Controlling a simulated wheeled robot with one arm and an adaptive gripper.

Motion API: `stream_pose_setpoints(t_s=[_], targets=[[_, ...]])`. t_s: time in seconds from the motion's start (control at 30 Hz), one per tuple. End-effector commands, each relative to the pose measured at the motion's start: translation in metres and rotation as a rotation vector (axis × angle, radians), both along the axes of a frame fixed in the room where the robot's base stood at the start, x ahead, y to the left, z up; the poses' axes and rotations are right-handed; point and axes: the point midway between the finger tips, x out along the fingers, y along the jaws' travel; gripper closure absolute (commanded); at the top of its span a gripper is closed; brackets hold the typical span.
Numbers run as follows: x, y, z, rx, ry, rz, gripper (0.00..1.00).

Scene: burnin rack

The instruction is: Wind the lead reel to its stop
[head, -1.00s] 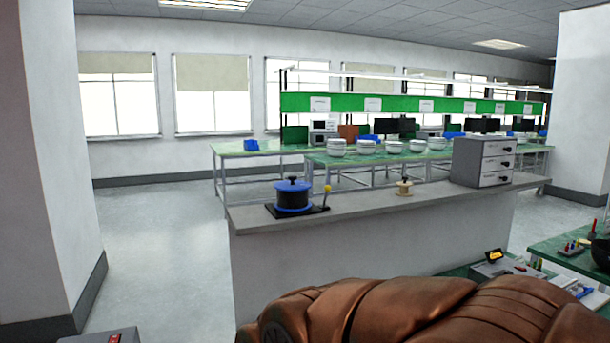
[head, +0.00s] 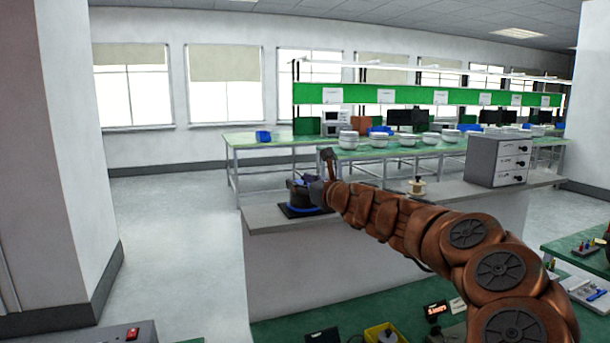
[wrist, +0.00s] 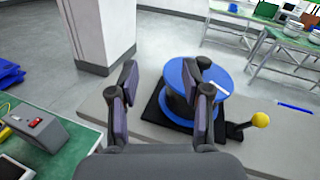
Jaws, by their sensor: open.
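The lead reel (head: 297,196) stands on its black base plate at the left end of the grey counter in the head view. In the wrist view the reel (wrist: 174,76) has a blue round top with a black knob (wrist: 204,62) and a white mark. A lever with a yellow ball end (wrist: 260,119) sticks out from the base to the right; my arm hides it in the head view. My gripper (head: 318,186) is beside the reel. In the wrist view my gripper (wrist: 160,92) is open and empty, its right finger overlapping the reel. I cannot tell whether they touch.
The grey counter (wrist: 290,143) also carries a small cream spool (head: 417,186) and a grey drawer unit (head: 497,160). Green benches with white bowls (head: 348,140) stand behind. A white pillar (head: 80,130) is at the left. Open floor (head: 170,220) lies between.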

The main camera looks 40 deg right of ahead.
Motion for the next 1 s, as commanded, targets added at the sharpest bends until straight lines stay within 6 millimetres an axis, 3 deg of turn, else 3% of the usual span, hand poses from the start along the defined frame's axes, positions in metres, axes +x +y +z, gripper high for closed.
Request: stream_pose_setpoints(t_s=[0.03, 0.1, 0.2, 1.0], targets=[[-0.001, -0.021, -0.002, 0.052, -0.004, -0.040, 0.52], [-0.003, -0.039, -0.006, 0.104, -0.006, -0.079, 0.52], [-0.003, -0.053, -0.009, 0.145, -0.007, -0.108, 0.52], [0.068, -0.061, -0.010, 0.149, -0.006, -0.113, 0.52]])
